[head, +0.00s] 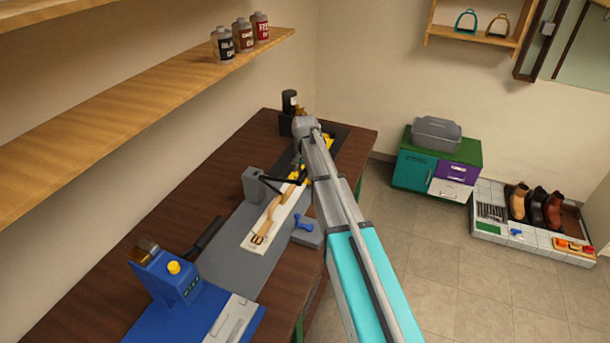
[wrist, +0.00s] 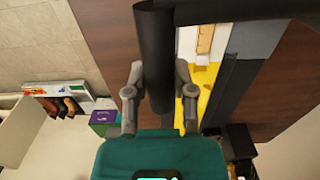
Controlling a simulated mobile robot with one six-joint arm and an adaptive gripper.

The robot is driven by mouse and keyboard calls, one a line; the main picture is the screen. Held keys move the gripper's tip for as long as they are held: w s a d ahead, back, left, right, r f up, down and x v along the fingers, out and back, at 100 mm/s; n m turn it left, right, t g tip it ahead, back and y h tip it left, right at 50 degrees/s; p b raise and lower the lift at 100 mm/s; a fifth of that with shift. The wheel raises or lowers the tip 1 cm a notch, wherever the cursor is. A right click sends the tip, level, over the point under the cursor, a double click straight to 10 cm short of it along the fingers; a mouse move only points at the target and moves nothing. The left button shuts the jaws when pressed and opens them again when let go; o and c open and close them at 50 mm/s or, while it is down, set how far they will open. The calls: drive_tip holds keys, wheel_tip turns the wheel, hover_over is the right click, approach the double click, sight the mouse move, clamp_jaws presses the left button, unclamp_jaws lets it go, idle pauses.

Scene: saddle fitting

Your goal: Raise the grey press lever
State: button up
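In the wrist view a thick dark grey bar (wrist: 154,45), which looks like the press lever, runs from the top edge down between my fingers. My gripper (wrist: 159,78) has one finger close against each side of the bar and looks shut on it. In the head view my arm reaches over the workbench, and its end hides the gripper and most of what it holds. A grey block (head: 254,186) with thin black rods stands beside a pale board carrying a tan strap (head: 268,220). Yellow parts (head: 327,142) show just past my arm's end.
The brown workbench (head: 150,220) runs along the wall. A blue machine (head: 165,277) stands at its near end and a black cylinder (head: 290,102) at its far end. A wooden shelf (head: 130,95) with several bottles hangs above. A green cabinet (head: 413,168) and boots (head: 536,208) are on the right.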

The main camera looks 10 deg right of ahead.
drive_tip(key=shift+c, duration=0.8)
drive_tip(key=shift+r, duration=0.1)
drive_tip(key=shift+r, duration=0.1)
drive_tip(key=shift+w+a+r+p, duration=0.15)
drive_tip(key=shift+a+r+p, duration=0.05)
drive_tip(key=shift+r+p, duration=0.5)
drive_tip(key=shift+w+a+r+p, duration=0.15)
drive_tip(key=shift+a+r+p, duration=0.1)
drive_tip(key=shift+r+p, duration=0.5)
drive_tip(key=shift+f, duration=0.1)
